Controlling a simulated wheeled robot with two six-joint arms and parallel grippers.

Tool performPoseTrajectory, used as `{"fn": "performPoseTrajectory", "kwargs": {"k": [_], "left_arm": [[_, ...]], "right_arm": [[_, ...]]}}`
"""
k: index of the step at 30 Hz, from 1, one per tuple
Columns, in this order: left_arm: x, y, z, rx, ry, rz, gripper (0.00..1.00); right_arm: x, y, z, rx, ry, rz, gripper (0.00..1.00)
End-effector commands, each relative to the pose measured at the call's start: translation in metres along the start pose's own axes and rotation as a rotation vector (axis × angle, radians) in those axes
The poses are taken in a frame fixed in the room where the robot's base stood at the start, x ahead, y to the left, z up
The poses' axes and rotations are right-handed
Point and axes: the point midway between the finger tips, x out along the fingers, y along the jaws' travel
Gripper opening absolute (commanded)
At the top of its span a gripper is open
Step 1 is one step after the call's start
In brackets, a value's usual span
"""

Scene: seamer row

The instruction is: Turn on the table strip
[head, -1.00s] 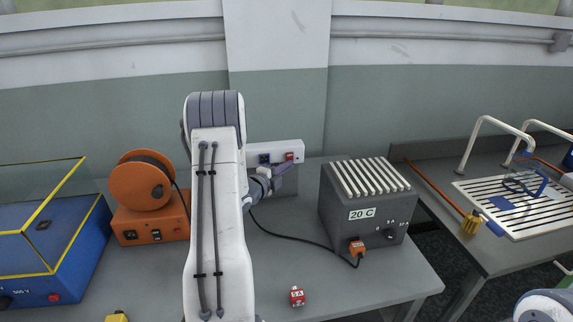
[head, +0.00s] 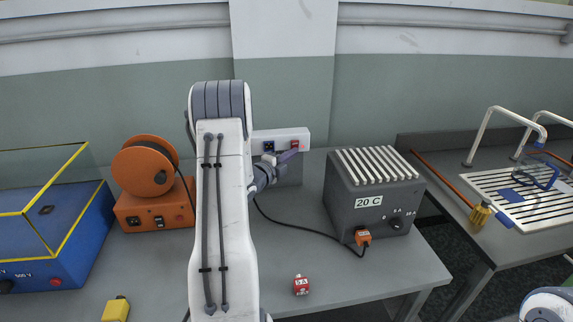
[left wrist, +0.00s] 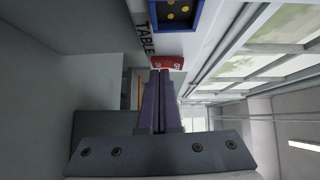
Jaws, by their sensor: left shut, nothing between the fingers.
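The table strip (head: 262,135) is a white box on the wall behind the bench. It has a dark blue socket (head: 269,146) and a red rocker switch (head: 295,144). In the left wrist view the word TABLE shows beside the blue socket (left wrist: 179,12), and the red switch (left wrist: 167,61) is at the fingertips. My left gripper (head: 292,155) is shut and empty, its purple fingers (left wrist: 159,76) pointing at the switch. The tips cover part of the switch; I cannot tell whether they touch it. My right gripper is out of view.
A grey heater-like box (head: 372,205) marked 20 C stands right of the strip, its black cable running along the bench. An orange reel unit (head: 150,208) and a blue, yellow-edged case (head: 75,262) stand left. A red 5 A block (head: 301,286) lies in front.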

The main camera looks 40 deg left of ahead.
Motion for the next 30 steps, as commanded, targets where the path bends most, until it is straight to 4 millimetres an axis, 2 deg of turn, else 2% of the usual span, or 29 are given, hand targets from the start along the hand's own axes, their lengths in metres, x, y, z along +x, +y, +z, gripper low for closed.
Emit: {"fn": "performPoseTrajectory", "kwargs": {"k": [7,9,12,18,24,30], "left_arm": [[-0.025,0.013,-0.024,0.001,-0.004,-0.001,0.00],[-0.045,0.012,-0.018,-0.001,-0.013,0.000,0.00],[-0.066,0.015,-0.023,0.000,-0.005,0.001,0.00],[-0.100,0.019,-0.028,0.000,0.002,0.000,0.00],[-0.117,0.020,-0.027,0.001,0.005,0.000,0.00],[-0.119,0.019,-0.026,0.001,0.003,0.000,0.00]], "right_arm": [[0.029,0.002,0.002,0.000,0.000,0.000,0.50],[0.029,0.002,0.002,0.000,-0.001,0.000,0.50],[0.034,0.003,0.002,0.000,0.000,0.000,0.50],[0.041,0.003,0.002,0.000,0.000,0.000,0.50],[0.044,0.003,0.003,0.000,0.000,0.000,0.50],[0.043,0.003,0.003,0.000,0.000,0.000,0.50]]}}
